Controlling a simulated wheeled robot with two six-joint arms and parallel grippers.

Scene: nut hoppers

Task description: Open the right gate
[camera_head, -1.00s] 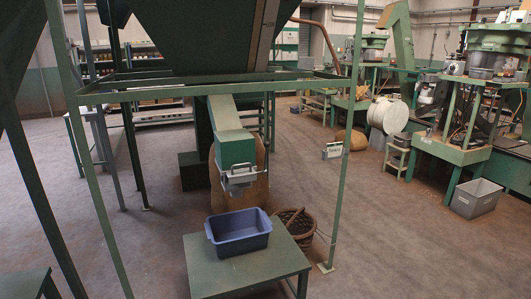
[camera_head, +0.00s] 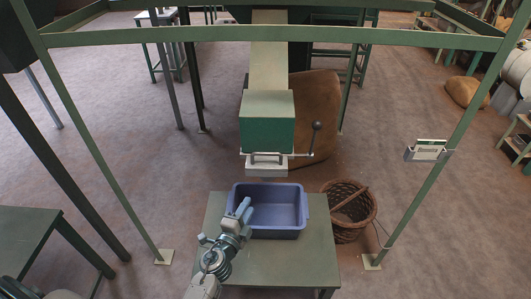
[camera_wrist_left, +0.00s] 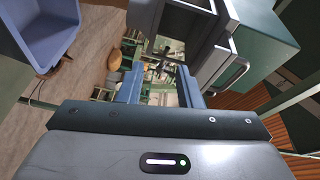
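A green hopper chute (camera_head: 267,120) ends above a table, with a metal gate (camera_head: 266,170) and its bar handle at the mouth. A lever with a dark ball knob (camera_head: 316,126) stands at the gate's right side. In the left wrist view the green chute end (camera_wrist_left: 262,40) and a metal handle (camera_wrist_left: 232,76) show at upper right. My left gripper (camera_head: 243,207) is in front of and below the gate, over the left part of the blue tub, apart from the gate. Its two fingers (camera_wrist_left: 159,88) are spread with nothing between them. My right gripper is not in view.
The blue tub (camera_head: 298,232) stands on a green table (camera_head: 265,263) under the chute; it also shows in the left wrist view (camera_wrist_left: 45,35). A wicker basket (camera_head: 352,230) and a sack (camera_head: 312,95) are on the floor. Green frame posts (camera_head: 440,150) stand on both sides.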

